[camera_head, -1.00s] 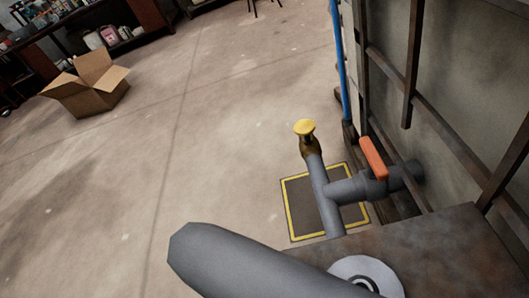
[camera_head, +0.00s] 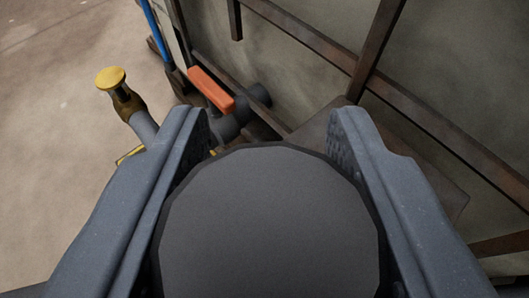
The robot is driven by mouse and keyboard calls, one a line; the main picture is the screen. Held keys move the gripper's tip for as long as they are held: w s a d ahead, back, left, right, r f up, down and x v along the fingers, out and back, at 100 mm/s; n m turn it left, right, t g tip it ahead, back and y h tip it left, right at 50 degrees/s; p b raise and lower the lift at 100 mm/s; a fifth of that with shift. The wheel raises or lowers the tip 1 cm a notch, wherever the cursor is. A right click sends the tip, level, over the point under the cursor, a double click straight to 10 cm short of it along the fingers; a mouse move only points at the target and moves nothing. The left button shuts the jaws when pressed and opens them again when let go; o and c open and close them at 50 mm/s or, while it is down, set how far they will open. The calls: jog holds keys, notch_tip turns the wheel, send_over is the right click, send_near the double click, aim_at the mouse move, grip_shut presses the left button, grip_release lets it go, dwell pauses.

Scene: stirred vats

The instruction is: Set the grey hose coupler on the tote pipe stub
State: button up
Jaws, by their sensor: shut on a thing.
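My gripper (camera_head: 272,128) fills the lower part of the view, a jaw on each side. It is shut on a wide, dark grey round piece, which I take to be the grey hose coupler (camera_head: 268,220); its flat end faces the camera. Beyond it, grey pipework comes out of the tote wall. The tote pipe stub (camera_head: 230,122) shows in part, with an orange valve handle (camera_head: 211,89) on it. A pipe branch with a yellow cap (camera_head: 110,79) is at the upper left. The coupler and left jaw hide the lower pipework, so I cannot tell whether coupler and stub touch.
The tote wall (camera_head: 310,75), with rusty frame bars (camera_head: 376,50), fills the upper right. A blue upright pipe (camera_head: 153,32) stands at the top. Bare concrete floor (camera_head: 50,70) lies to the left. A bit of yellow floor marking (camera_head: 130,154) shows by the left jaw.

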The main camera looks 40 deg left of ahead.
jog(key=shift+f+b, duration=0.3)
jog(key=shift+f, duration=0.85)
jog(key=shift+f, duration=0.5)
dwell(0.9)
jog(key=o, duration=0.8)
jog(key=shift+c, duration=0.2)
jog(key=shift+s, duration=0.1)
jog(key=shift+d, duration=0.1)
jog(key=shift+p+v, duration=0.3)
jog(key=shift+v, duration=1.45)
jog(key=v, duration=0.7)
jog(key=shift+s+p, duration=0.2)
jog(key=shift+p, duration=0.1)
jog(key=shift+d+r, duration=0.1)
